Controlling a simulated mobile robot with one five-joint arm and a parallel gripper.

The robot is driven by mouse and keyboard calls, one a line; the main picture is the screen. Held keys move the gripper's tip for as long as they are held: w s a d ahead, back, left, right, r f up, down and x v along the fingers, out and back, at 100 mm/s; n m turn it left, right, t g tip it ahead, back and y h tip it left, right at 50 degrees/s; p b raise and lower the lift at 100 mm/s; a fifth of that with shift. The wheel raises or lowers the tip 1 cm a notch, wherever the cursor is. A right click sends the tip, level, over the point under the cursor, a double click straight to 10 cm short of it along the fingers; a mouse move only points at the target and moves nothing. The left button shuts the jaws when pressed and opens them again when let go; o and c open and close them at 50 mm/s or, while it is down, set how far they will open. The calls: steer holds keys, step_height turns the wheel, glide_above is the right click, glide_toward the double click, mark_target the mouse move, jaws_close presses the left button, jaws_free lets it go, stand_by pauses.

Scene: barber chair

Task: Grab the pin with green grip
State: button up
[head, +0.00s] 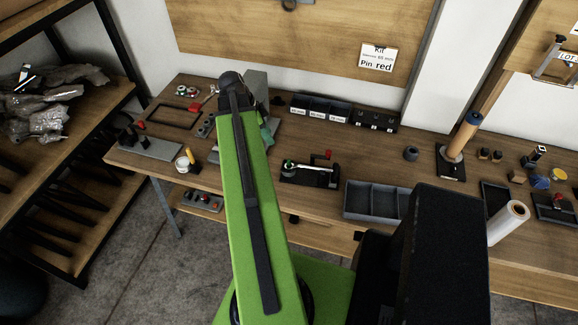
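A small green piece (289,165) shows at the left end of a pale rod on a black fixture (310,177) in the middle of the bench. It looks like the pin with the green grip, but it is too small to be sure. Another green shape (267,138) shows just right of my raised green arm, partly covered by it; I cannot tell what it is. My arm reaches up over the bench, left of the black fixture. My gripper's fingers cannot be made out and seem hidden behind the arm.
The wooden bench (345,148) holds a grey divided tray (350,213) right of the fixture and dark labelled bins (320,103) behind it. An upright roll (463,137) stands farther right. A shelf rack (65,190) is at left. Bare wood surrounds the fixture's back right.

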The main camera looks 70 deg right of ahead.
steer(key=b, duration=1.1)
glide_above(288, 160)
steer(key=w+a, duration=0.2)
step_height(288, 160, down, 11)
steer(key=shift+w+f, duration=0.1)
steer(key=shift+w, duration=0.05)
steer(key=shift+s+d+f, duration=0.15)
steer(key=shift+s+d, duration=0.05)
steer(key=b+x, duration=0.5)
steer(key=shift+s+d+f, duration=0.1)
steer(key=shift+s+d, duration=0.05)
steer(key=shift+r, duration=0.2)
jaws_close()
